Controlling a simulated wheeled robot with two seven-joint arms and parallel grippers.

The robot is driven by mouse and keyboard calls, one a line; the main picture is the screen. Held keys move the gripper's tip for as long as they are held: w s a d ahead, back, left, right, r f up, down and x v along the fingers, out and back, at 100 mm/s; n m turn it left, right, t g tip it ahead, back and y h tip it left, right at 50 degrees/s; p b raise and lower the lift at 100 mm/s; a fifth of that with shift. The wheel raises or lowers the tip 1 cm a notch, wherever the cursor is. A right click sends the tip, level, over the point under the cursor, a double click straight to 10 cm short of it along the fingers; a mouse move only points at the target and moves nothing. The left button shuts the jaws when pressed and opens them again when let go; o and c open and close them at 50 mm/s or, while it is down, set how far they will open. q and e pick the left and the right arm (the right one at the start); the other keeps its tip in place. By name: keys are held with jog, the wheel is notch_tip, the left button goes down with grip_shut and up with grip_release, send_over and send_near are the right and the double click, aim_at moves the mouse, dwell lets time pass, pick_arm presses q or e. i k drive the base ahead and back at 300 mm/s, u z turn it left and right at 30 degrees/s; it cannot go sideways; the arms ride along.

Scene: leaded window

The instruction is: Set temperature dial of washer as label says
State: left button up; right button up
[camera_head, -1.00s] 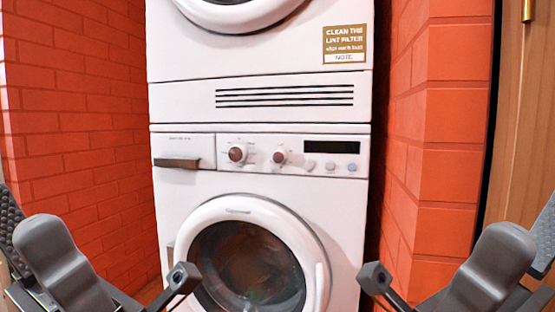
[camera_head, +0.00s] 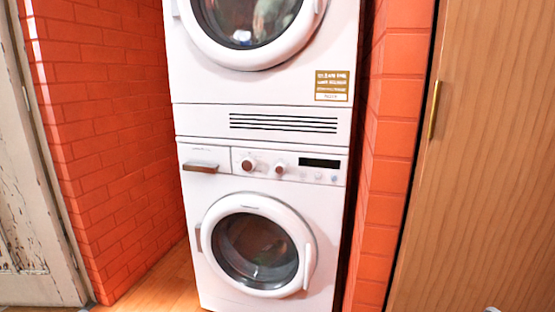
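The white front-loading washer (camera_head: 212,255) is the lower machine of a stack. Its control panel has a larger dial (camera_head: 248,163) on the left and a smaller dial (camera_head: 279,167) on its right, both with brownish faces. Their markings are too small to read, so I cannot tell which is the temperature dial or how it is set. A gold and white label (camera_head: 332,85) is on the upper machine's front; its text is blurred now. Neither gripper is in view. A small grey bit at the bottom right edge may be part of my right arm.
The upper machine (camera_head: 185,80) sits on the washer. The washer's round door (camera_head: 303,282) is shut. Red brick walls (camera_head: 110,130) flank the stack closely. A wooden door (camera_head: 480,160) stands at right, a worn white door (camera_head: 25,190) at left. Wooden floor (camera_head: 150,290) shows in front.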

aim_at(280, 168)
jog(key=z, duration=3.05)
jog(key=i, duration=0.75)
jog(key=u, duration=2.5)
